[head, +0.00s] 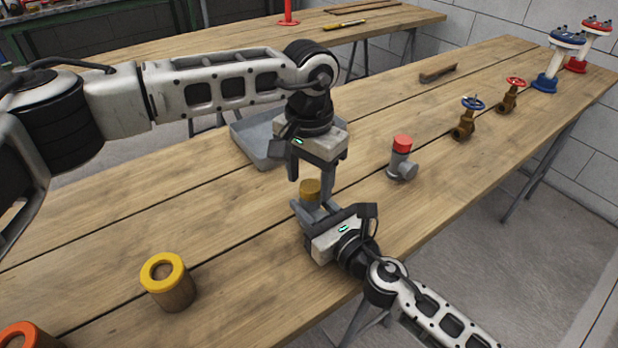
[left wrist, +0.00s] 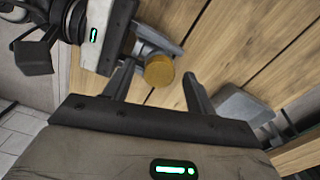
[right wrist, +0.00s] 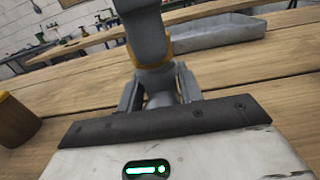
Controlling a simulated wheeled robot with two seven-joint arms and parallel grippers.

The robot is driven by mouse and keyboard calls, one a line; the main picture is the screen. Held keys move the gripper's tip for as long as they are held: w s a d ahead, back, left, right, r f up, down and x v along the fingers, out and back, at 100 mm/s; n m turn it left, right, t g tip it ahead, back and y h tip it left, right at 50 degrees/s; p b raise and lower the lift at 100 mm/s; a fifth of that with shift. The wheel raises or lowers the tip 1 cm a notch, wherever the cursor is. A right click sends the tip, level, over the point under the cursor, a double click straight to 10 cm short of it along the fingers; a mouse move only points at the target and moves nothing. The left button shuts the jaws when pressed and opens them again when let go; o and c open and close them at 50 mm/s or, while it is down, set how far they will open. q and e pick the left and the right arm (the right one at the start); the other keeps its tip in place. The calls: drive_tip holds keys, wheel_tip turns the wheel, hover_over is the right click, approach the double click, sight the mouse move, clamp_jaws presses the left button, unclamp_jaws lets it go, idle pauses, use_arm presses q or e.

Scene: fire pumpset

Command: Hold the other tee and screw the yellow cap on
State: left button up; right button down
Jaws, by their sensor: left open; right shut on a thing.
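My right gripper (head: 318,208) is shut on a grey tee (right wrist: 147,38) above the table. The yellow cap (head: 311,187) is at the tee's upper end; I cannot tell whether it is threaded on. It also shows in the left wrist view (left wrist: 159,70). My left gripper (head: 310,176) is open and points down just above the cap. In the left wrist view the cap appears between and beyond its fingertips. Another tee (head: 399,169) with a red cap (head: 402,143) stands on the table.
A grey tray (head: 250,146) lies behind my left gripper. A yellow-rimmed holder (head: 166,284) with an open hole and an orange-rimmed one (head: 28,334) stand at the front left. Valves (head: 464,125) and flanged pipes (head: 552,68) stand at the far right. Table around the red-capped tee is clear.

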use_arm(q)
wheel_tip(320, 180, up, 4)
drive_tip(key=shift+f, duration=0.15)
drive_tip(key=shift+c, duration=0.5)
